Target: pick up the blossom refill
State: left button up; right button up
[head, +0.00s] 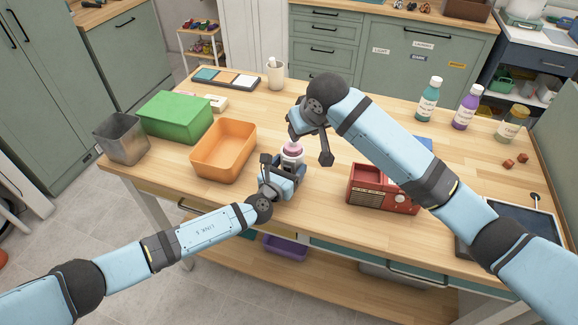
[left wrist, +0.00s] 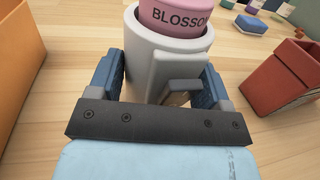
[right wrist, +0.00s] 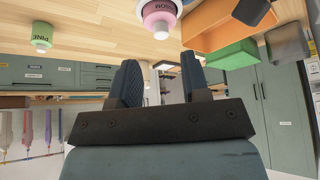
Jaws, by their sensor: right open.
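The blossom refill (head: 292,150) is a pink cylinder standing upright in the top of a pale grey-white holder (left wrist: 160,55). Its label reads BLOSSOM where the refill shows in the left wrist view (left wrist: 176,15); its lower part is hidden inside the holder. My left gripper (left wrist: 165,85) has its fingers on both sides of the holder and appears shut on it, low at the table. My right gripper (head: 309,142) is open and empty, just above and beside the refill. In the right wrist view the refill (right wrist: 160,14) lies beyond the right fingers, apart from them.
An orange bin (head: 223,150), a green box (head: 174,116) and a grey metal bin (head: 121,138) stand left. A red radio (head: 382,188) stands close on the right. Teal (head: 428,100) and purple (head: 467,107) bottles stand at the back right.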

pick_arm(q)
jog(key=c, duration=0.3)
jog(key=shift+c, duration=0.5)
pick_arm(e)
jog(key=shift+o, duration=1.1)
jog(key=o, duration=0.4)
jog(key=shift+w+a+r, duration=0.1)
jog(key=shift+w+r, duration=0.05)
jog(key=shift+r, duration=0.15)
jog(key=shift+o, duration=0.3)
jog(key=shift+w+r+g, duration=0.2)
jog(key=shift+r+g, duration=0.25)
jog(key=shift+g, duration=0.05)
jog(key=g+h, duration=0.1)
send_over(293, 150)
jog(key=d, duration=0.1)
notch_tip(293, 150, down, 5)
jog(key=shift+x, duration=2.65)
